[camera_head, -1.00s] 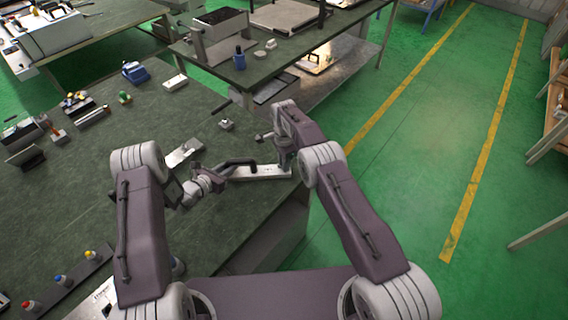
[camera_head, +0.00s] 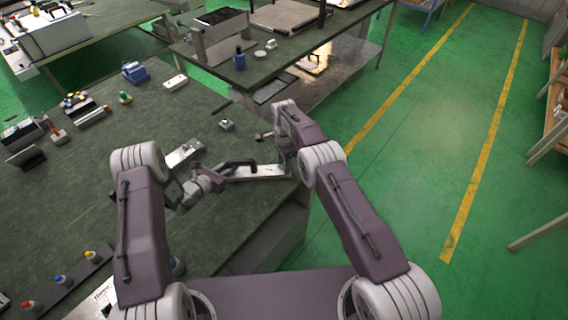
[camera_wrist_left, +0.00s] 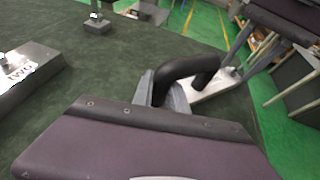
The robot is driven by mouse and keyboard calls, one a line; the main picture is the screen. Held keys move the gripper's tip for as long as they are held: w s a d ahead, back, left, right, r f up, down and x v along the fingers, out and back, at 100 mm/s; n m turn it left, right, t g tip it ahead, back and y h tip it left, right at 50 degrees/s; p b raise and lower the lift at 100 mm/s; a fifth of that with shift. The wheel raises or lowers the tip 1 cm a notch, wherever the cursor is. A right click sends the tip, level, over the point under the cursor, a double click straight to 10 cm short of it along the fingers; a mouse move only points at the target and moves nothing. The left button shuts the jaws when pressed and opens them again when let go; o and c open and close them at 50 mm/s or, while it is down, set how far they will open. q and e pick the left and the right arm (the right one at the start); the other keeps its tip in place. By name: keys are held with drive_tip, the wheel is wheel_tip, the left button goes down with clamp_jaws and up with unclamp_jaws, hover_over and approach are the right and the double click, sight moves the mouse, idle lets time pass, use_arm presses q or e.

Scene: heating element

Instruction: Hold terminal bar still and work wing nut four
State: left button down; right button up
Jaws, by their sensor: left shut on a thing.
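A pale metal bar (camera_head: 258,172) lies near the table's right edge; I take it to be the terminal bar. A black bent handle (camera_head: 240,162) rises at its left end. My left gripper (camera_head: 221,174) is shut on the lower left part of this handle. In the left wrist view the handle (camera_wrist_left: 188,68) arches from between the grey fingers (camera_wrist_left: 163,93), with the metal bar (camera_wrist_left: 214,88) behind it. My right gripper (camera_head: 281,152) hangs over the bar's right end; its fingers are too small and covered to read. I cannot make out the wing nuts.
A small metal block (camera_head: 226,125) stands behind the bar, and a metal plate (camera_head: 184,153) lies to its left, also in the left wrist view (camera_wrist_left: 24,78). Bottles in a rack (camera_head: 62,281) stand at the front left.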

wheel_tip(320, 180, up, 12)
idle(0.3)
use_arm(q)
drive_tip(key=c, duration=1.2)
unclamp_jaws()
drive_tip(key=shift+c, duration=0.2)
use_arm(e)
drive_tip(key=shift+f, duration=0.1)
